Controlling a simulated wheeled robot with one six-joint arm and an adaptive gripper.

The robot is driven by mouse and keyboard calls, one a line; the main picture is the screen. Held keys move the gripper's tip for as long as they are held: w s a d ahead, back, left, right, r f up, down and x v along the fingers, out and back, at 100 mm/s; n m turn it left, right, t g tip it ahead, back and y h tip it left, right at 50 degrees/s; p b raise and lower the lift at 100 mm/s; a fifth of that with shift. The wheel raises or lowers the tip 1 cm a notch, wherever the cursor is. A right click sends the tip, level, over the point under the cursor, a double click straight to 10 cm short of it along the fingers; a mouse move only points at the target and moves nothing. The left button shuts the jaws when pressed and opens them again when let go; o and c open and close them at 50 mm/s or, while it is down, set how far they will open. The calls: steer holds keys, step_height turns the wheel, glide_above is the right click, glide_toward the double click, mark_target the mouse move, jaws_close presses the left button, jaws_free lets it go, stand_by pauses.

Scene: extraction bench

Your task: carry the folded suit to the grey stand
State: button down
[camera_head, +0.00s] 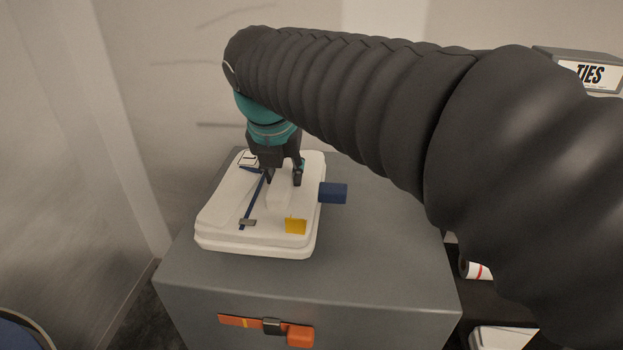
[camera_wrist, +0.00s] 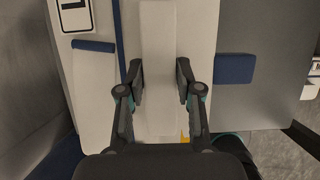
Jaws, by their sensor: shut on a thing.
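The folded suit (camera_head: 270,241) is a white, flat, layered bundle with a dark blue zip line, a yellow patch and a blue tab sticking out on its right. It lies flat on top of the grey stand (camera_head: 385,250), toward the left and back. My gripper (camera_head: 283,179) points down over the suit's middle. In the wrist view, the fingers of my gripper (camera_wrist: 160,82) are on either side of a raised white strip of the suit (camera_wrist: 158,45), shut on it.
An orange strap with a dark buckle (camera_head: 271,326) is on the stand's front face. A box labelled TIES (camera_head: 590,75) is at the back right. A white roll with a red stripe (camera_head: 477,270) is at the lower right. The stand's top is bare in front and right of the suit.

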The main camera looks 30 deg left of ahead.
steer(key=shift+s+a+f, duration=0.25)
steer(key=shift+a+f, duration=0.1)
steer(key=shift+a, duration=0.25)
step_height(320, 180, down, 4)
steer(key=shift+f+b, duration=0.1)
steer(key=shift+b, duration=0.55)
steer(key=c, duration=0.8)
jaws_free()
steer(key=shift+o, duration=0.2)
steer(key=p+v, duration=0.2)
steer(key=v, duration=1)
steer(key=shift+p, duration=0.3)
